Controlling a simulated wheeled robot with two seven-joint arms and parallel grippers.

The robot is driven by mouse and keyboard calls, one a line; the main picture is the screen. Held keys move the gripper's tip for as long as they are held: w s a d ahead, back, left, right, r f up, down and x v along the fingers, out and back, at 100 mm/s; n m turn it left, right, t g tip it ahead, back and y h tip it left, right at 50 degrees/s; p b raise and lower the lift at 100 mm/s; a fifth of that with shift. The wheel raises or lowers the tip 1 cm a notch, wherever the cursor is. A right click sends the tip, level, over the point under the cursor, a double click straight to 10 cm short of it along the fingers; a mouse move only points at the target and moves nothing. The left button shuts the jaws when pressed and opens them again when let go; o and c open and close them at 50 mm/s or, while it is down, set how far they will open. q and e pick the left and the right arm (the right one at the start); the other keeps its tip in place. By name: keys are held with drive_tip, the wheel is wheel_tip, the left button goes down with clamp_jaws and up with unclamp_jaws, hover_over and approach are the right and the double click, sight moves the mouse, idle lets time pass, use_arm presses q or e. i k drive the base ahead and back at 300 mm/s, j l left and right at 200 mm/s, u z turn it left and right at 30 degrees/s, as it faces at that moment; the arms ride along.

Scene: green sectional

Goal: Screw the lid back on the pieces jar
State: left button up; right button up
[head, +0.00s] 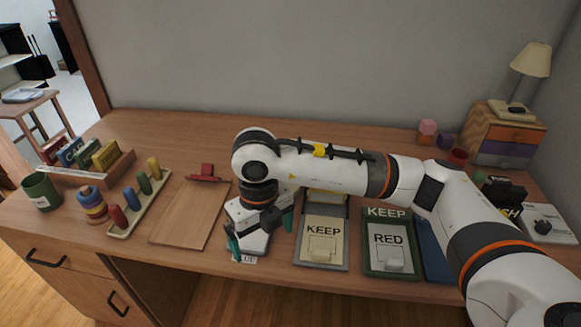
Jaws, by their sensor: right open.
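I cannot make out a pieces jar or its lid for certain. My right gripper (259,236) hangs over the front middle of the desk, with its teal fingers spread apart and nothing visibly held. Something pale with a partly hidden label (248,260) shows just below the gripper at the desk's front edge; the gripper covers most of it. A green cylindrical container (41,192) stands at the far left. My left gripper is not in view.

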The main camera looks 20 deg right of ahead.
sight(41, 190)
drive_tip(key=i+l, duration=0.75)
